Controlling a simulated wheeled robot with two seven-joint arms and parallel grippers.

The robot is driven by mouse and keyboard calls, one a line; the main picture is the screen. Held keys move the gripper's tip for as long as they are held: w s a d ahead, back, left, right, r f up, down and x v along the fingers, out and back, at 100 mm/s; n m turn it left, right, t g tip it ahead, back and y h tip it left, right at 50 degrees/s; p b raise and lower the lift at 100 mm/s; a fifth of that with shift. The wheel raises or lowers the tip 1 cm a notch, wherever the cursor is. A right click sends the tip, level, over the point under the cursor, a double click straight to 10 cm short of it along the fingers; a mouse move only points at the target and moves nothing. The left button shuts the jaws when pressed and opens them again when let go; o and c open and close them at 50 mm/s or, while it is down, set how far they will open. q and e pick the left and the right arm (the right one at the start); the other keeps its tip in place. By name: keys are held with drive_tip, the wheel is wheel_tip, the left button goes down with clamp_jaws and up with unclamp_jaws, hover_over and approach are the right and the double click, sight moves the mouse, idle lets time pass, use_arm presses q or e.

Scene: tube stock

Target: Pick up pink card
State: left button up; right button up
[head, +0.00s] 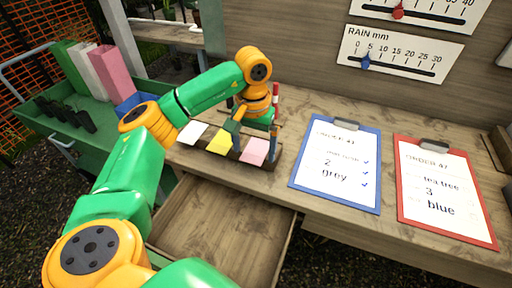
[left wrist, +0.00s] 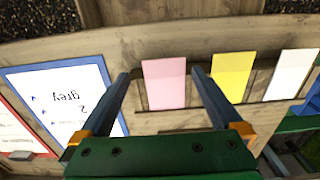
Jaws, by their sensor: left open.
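The pink card (head: 254,151) stands, leaning back, in a dark wooden holder (head: 232,153) on the bench, at the right end of a row with a yellow card (head: 220,141) and a white card (head: 192,132). My left gripper (head: 255,132) is just above and behind the pink card, pointing down. In the left wrist view, the pink card (left wrist: 164,83) shows between the two open fingers (left wrist: 160,73), with a gap on each side. The right finger overlaps the gap beside the yellow card (left wrist: 232,74). Nothing is held. My right gripper is not in view.
A blue clipboard (head: 338,190) and a red clipboard (head: 448,222) lie on the bench to the right. An open, empty drawer (head: 222,222) juts out below the cards. A green cart (head: 100,130) with coloured panels and dark pots stands at left. Gauges hang on the back wall.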

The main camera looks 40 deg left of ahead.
use_arm(q)
drive_tip(key=shift+w+a+f, duration=0.1)
drive_tip(key=shift+a+f, duration=0.05)
drive_tip(key=shift+f, duration=0.45)
drive_tip(key=shift+w+a+f, duration=0.1)
drive_tip(key=shift+a+f, duration=0.1)
drive_tip(key=shift+a, duration=0.05)
use_arm(e)
drive_tip(key=shift+a+r, duration=0.15)
drive_tip(key=shift+a, duration=0.15)
use_arm(q)
drive_tip(key=shift+d, duration=0.1)
use_arm(e)
drive_tip(key=shift+a, duration=0.1)
use_arm(q)
drive_tip(key=shift+f, duration=0.15)
use_arm(e)
drive_tip(key=shift+w+a, duration=0.1)
drive_tip(key=shift+a, duration=0.05)
